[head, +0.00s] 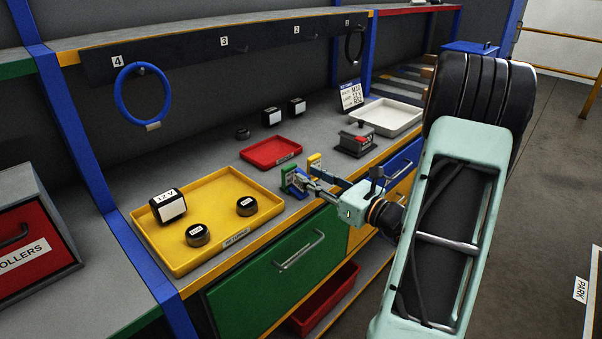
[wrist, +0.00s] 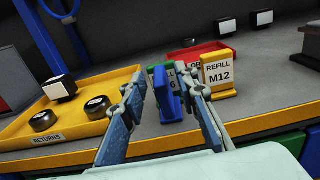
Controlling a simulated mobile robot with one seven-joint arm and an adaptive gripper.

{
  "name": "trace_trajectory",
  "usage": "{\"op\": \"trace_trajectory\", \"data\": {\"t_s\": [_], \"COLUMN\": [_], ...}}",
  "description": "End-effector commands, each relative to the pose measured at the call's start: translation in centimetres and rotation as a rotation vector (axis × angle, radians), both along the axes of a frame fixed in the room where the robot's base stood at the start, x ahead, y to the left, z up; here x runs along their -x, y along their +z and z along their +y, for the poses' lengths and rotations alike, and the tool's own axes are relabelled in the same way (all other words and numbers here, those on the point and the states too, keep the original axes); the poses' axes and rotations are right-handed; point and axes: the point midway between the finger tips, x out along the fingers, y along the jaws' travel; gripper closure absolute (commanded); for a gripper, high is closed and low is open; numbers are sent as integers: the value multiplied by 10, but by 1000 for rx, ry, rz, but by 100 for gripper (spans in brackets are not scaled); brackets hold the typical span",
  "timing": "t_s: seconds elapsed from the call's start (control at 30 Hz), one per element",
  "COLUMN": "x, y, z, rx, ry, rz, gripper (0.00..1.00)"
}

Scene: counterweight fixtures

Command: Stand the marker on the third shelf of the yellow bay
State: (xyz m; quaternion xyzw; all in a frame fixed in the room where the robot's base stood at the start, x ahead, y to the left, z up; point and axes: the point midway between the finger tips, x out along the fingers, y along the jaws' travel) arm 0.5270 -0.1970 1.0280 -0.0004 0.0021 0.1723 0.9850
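Several small label stands, possibly the markers, stand close together on the bench. The yellow one (wrist: 217,76) reads "REFILL M12"; it also shows in the head view (head: 314,160). Left of it are a blue stand (wrist: 163,96) and a green one (wrist: 172,77) whose label is partly hidden. My gripper (wrist: 165,90) is open, its fingers spread on either side of the blue and green stands. I cannot tell whether either finger touches them. The middle bay has a yellow front edge (head: 205,29) along its top; its other shelf levels are not clear.
A yellow returns tray (head: 218,198) holds a box and two round tins. A red tray (head: 270,151) and a white tray (head: 386,117) lie behind. A grey block (head: 355,141) stands right. A blue ring (head: 142,92) hangs from hook 4. Blue posts (head: 115,170) divide the bays.

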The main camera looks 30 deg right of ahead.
Motion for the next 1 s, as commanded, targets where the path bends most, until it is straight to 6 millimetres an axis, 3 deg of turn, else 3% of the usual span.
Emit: {"op": "trace_trajectory", "data": {"t_s": [0.2, 0.4, 1.0], "x": [45, 67, 71], "y": [-1, 0, 0], "z": [-17, -24, -25], "rx": [0, 0, 0], "ry": [-3, 0, 2], "rz": [0, 0, 0], "gripper": [72, 72, 72]}}
